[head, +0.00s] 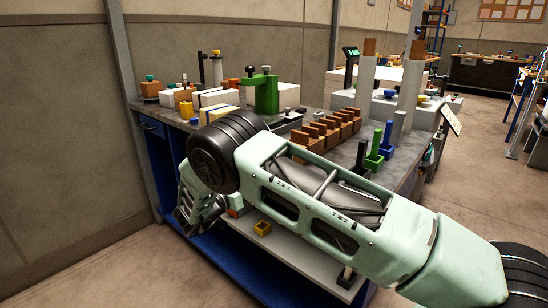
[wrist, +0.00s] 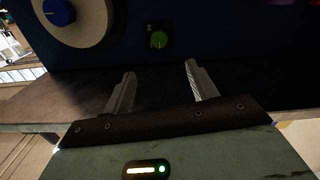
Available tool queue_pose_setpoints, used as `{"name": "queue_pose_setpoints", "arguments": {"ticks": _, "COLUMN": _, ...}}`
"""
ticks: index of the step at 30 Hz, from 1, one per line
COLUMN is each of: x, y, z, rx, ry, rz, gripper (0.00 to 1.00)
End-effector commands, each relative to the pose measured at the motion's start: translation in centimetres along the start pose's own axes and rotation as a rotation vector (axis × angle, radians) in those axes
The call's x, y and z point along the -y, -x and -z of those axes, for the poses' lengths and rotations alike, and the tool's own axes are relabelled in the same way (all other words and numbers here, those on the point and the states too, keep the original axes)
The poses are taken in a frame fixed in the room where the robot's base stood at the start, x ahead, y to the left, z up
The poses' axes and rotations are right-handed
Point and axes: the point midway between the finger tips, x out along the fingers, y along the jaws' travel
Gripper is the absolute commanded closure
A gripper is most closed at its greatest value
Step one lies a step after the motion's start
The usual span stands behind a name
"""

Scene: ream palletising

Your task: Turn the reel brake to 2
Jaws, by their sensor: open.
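In the wrist view a round green knob (wrist: 158,40) sits on a small black plate with a pale character, like a 2 or Z, at its upper left. The plate is on a dark blue panel (wrist: 215,22). Up and left, a large grey disc (wrist: 93,22) carries a blue knob (wrist: 58,12) with a pale line. I cannot tell which knob is the reel brake. My gripper (wrist: 160,70) is open and empty, its fingers apart, short of the green knob. In the head view my gripper (head: 183,218) hangs low by the bench's front; neither knob shows there.
In the head view the grey bench top (head: 345,155) is crowded. It holds a row of brown blocks (head: 325,130), a green stand (head: 266,93), and green and blue upright holders (head: 375,150). A small yellow box (head: 262,228) lies on the lower shelf (head: 290,252). Open floor lies right.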

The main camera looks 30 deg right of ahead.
Motion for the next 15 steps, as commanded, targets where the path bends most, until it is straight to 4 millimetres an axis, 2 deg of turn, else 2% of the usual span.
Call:
{"name": "queue_pose_setpoints", "arguments": {"ticks": 5, "x": -0.2, "y": -1.7, "z": -0.1, "rx": -0.004, "ry": 0.001, "rz": -0.011, "gripper": 0.42}}
{"name": "queue_pose_setpoints", "arguments": {"ticks": 15, "x": -0.2, "y": -8.6, "z": -0.1, "rx": -0.003, "ry": 0.0, "rz": -0.009, "gripper": 0.42}}
